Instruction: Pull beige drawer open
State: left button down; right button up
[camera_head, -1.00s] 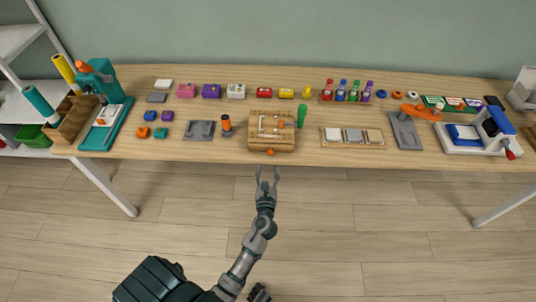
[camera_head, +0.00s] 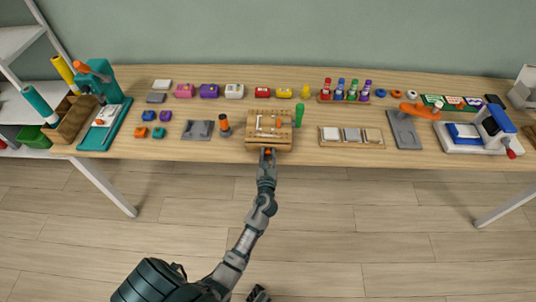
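A small beige drawer box (camera_head: 253,143) stands at the front edge of the wooden table, with a few small tools lying on its top. Its orange knob faces the front edge and is mostly covered by my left gripper (camera_head: 267,153). The fingertips are at the knob, one on either side of it. Whether they press on it is too small to tell. The drawer front looks flush with the box. My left arm reaches up to it from the bottom left.
An orange-topped dark screwdriver or bottle (camera_head: 224,126) stands left of the box, and a green upright item (camera_head: 299,116) stands at its right. A wooden tray (camera_head: 351,143) lies further right, a grey plate (camera_head: 198,131) further left. The floor in front of the table is clear.

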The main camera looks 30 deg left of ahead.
pick_arm(q)
jog(key=shift+d+r, duration=0.15)
jog(key=shift+d, duration=0.05)
jog(key=shift+s, duration=0.1)
jog(key=p+v, duration=0.1)
jog(key=v, duration=0.2)
jog(key=shift+s+a, duration=0.1)
jog(key=shift+a, duration=0.05)
jog(key=p+v, duration=0.1)
jog(key=v, duration=0.7)
pick_arm(e)
jog(key=s+f+g, duration=0.1)
jog(key=s, duration=0.1)
jog(key=s+d+f+g, duration=0.1)
jog(key=s+f, duration=0.1)
jog(key=shift+d+g+h, duration=0.1)
jog(key=shift+g+h, duration=0.2)
pick_arm(q)
jog(key=shift+s, duration=0.1)
jog(key=c, duration=1)
grip_release()
jog(key=shift+o, duration=0.2)
